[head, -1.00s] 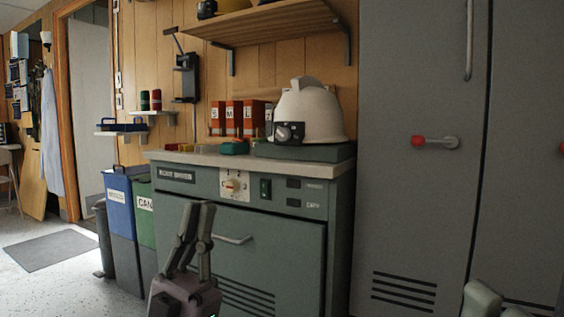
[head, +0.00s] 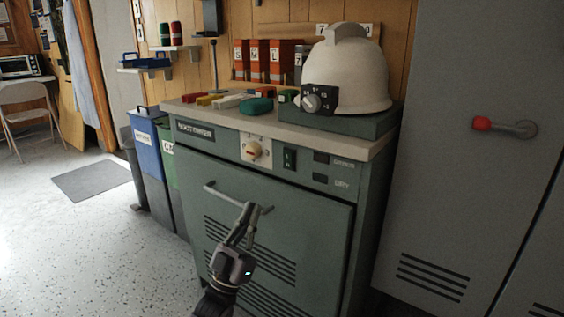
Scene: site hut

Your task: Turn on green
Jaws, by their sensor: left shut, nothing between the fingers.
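A green rocker switch (head: 289,159) sits on the front panel of a grey-green cabinet (head: 330,222), right of a cream dial (head: 253,149) with a red mark. I cannot tell whether the switch is on or off. My left gripper (head: 250,208) is shut and empty, its fingertips pointing up, below and left of the switch. It overlaps the right end of the door handle (head: 222,196) in the picture; I cannot tell whether they touch. My right gripper is out of view.
Small coloured blocks and a teal piece (head: 256,105) lie at the front. A blue bin (head: 146,150) is at left, a grey locker (head: 460,190) at right.

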